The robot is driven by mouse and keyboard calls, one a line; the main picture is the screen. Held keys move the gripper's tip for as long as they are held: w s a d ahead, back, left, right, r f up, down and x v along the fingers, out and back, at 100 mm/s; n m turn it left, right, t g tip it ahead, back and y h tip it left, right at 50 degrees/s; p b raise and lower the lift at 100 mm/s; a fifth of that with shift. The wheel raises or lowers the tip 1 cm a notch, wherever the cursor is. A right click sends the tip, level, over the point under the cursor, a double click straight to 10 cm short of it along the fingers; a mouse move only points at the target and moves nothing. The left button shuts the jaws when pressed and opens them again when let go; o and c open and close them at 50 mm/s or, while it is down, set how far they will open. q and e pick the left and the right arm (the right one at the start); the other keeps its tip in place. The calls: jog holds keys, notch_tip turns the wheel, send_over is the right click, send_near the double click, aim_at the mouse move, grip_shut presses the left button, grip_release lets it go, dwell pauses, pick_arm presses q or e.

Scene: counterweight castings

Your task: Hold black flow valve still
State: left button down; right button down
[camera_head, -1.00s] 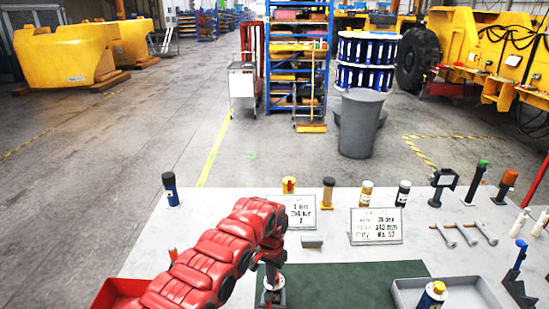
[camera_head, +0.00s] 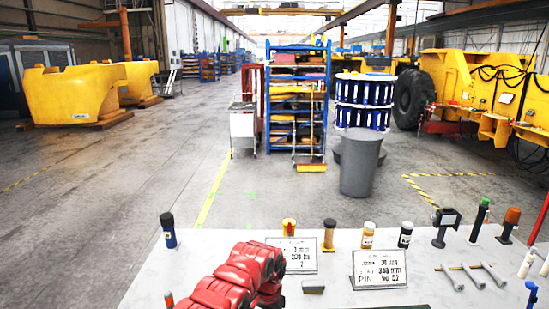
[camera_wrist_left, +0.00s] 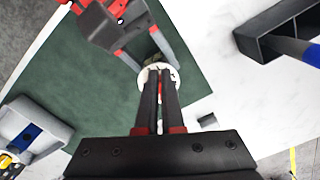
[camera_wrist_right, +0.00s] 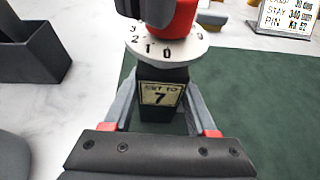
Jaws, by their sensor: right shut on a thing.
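The black flow valve (camera_wrist_right: 163,108) stands upright in the right wrist view, with a label reading "SET TO 7". A white numbered dial (camera_wrist_right: 168,50) and a red knob (camera_wrist_right: 180,18) sit on top. My right gripper (camera_wrist_right: 160,112) is shut on the valve's black body, one grey finger on each side. In the left wrist view, the dial (camera_wrist_left: 147,78) shows just beyond my left gripper (camera_wrist_left: 159,72). Its dark fingers are close together at the dial, with a narrow gap and something red between them. Whether they grip the knob is unclear. The head view shows neither gripper's fingertips.
A green mat (camera_wrist_left: 85,85) lies under the valve on the white table (camera_head: 140,270). A dark open bin (camera_wrist_left: 262,48) and a grey tray (camera_wrist_left: 30,135) flank it in the left wrist view. Signs, bottles and wrenches (camera_head: 466,276) stand or lie at the table's back.

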pick_arm(q)
jog(key=shift+w+a+r, duration=0.1)
jog(key=shift+r, duration=0.05)
pick_arm(e)
jog(key=shift+a, duration=0.1)
pick_arm(q)
jog(key=shift+s+a, duration=0.15)
jog(key=shift+s, duration=0.15)
notch_tip(320, 180, up, 6)
jog(key=shift+f, duration=0.1)
dwell(0.3)
pick_arm(e)
jog(key=shift+c, duration=0.6)
grip_release()
pick_arm(q)
jog(key=shift+s, duration=0.1)
pick_arm(e)
jog(key=shift+s, duration=0.1)
